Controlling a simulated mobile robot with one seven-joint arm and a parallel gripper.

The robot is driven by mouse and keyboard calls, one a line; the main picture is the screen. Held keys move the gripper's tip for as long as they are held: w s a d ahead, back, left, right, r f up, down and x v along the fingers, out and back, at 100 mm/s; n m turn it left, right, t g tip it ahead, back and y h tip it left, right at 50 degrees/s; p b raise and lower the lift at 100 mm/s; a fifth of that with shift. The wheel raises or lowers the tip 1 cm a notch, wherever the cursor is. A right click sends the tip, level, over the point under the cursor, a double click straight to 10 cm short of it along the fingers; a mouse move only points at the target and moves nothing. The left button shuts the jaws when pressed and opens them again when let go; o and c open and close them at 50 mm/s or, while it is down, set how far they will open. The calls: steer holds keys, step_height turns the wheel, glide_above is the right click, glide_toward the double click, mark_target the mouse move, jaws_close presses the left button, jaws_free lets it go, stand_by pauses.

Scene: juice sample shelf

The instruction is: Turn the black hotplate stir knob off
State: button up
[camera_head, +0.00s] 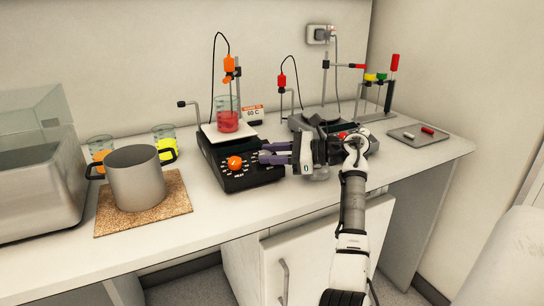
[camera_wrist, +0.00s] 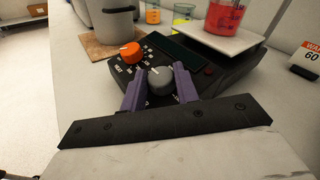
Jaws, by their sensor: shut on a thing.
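The black hotplate (camera_head: 247,180) stands on the white counter, with a white top plate and an orange knob (camera_head: 235,162) on its sloped front panel. The stir knob (camera_wrist: 161,80) looks grey with a pale pointer line in the wrist view, right of the orange knob. My gripper (camera_head: 266,153) reaches in from the right. Its purple fingers are shut on the stir knob, one on each side.
A beaker of red liquid (camera_head: 228,122) stands on the hotplate's top plate under an orange-headed probe. A metal pot (camera_head: 136,182) sits on a cork mat (camera_head: 182,205) to the left. A second stirrer device and a grey tray (camera_head: 418,139) stand to the right.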

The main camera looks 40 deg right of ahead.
stand_by(0.3)
steer(key=o, duration=1)
steer(key=shift+c, duration=0.2)
steer(key=shift+s, duration=0.1)
steer(key=b+v, duration=0.1)
steer(key=v, duration=1.2)
steer(key=shift+s+d, duration=0.15)
steer(key=shift+d, duration=0.1)
